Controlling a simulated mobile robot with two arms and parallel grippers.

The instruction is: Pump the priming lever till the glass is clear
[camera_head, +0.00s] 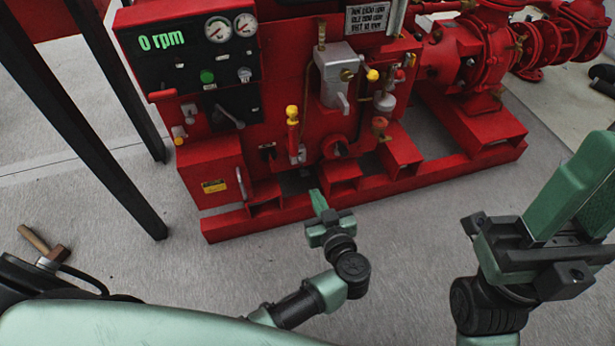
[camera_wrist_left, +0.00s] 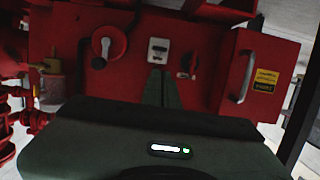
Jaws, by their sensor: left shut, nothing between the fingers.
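A red lever with a yellow knob (camera_head: 292,116) stands upright on the red pumpset front, with a silver base (camera_head: 298,155). I take it for the priming lever, but cannot be sure. Its base seems to show in the left wrist view (camera_wrist_left: 158,50). A small glass-like bowl (camera_head: 385,101) hangs below a fitting to the right; its contents are too small to tell. My left gripper (camera_head: 318,195) is shut and empty, in front of and below the lever, apart from it. Its fingertips show in the wrist view (camera_wrist_left: 161,75). My right gripper (camera_head: 578,165) is at the right; its opening is unclear.
The panel display (camera_head: 161,42) reads 0 rpm. A red box (camera_head: 213,172) with a handle sits left of the lever. The red base frame (camera_head: 350,194) runs along the floor. Black posts (camera_head: 85,130) stand at the left. A hammer (camera_head: 45,248) is at lower left.

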